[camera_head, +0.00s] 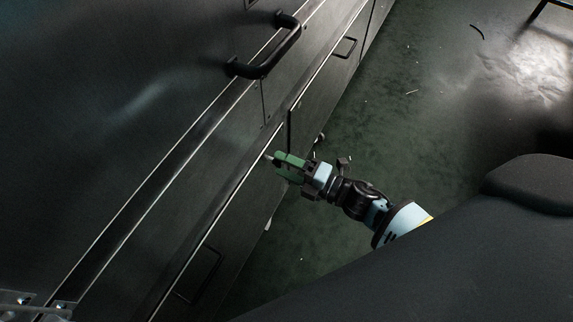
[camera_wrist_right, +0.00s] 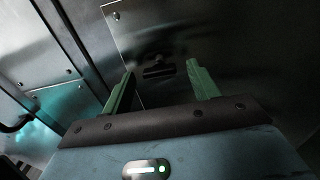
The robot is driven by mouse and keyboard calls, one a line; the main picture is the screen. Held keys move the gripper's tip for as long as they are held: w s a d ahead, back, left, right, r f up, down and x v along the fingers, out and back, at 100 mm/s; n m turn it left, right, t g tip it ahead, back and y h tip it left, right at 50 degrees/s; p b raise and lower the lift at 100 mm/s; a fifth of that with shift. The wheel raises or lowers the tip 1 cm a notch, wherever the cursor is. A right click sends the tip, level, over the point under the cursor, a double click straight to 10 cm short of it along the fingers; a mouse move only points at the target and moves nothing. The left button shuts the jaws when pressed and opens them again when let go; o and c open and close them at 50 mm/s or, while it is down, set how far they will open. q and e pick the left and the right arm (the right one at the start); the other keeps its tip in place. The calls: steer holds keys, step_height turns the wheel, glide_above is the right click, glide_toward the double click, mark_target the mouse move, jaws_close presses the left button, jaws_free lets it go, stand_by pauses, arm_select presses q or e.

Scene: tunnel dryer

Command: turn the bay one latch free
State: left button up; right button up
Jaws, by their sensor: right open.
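My right gripper (camera_head: 276,160) is open and empty, its green fingers close to the edge of the steel dryer front in the head view. In the right wrist view its two fingers (camera_wrist_right: 160,82) stand apart. Beyond them, on a metal panel, is a small dark fitting (camera_wrist_right: 158,70) that looks like the latch. It lies between the fingertips in the picture and seems to be some way past them; contact cannot be told. In the head view I cannot make out this latch. My left gripper is not in view.
A black bar handle (camera_head: 265,50) juts from the dryer front at the upper middle. Lower panels have recessed handles (camera_head: 199,274). The green floor (camera_head: 400,120) right of the dryer is open, with small scraps. A metal fitting (camera_head: 30,304) shows at the bottom left.

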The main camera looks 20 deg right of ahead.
steer(key=p+v, duration=0.1)
steer(key=v, duration=0.6)
steer(key=shift+s+d, duration=0.25)
steer(key=shift+s, duration=0.05)
stand_by(0.3)
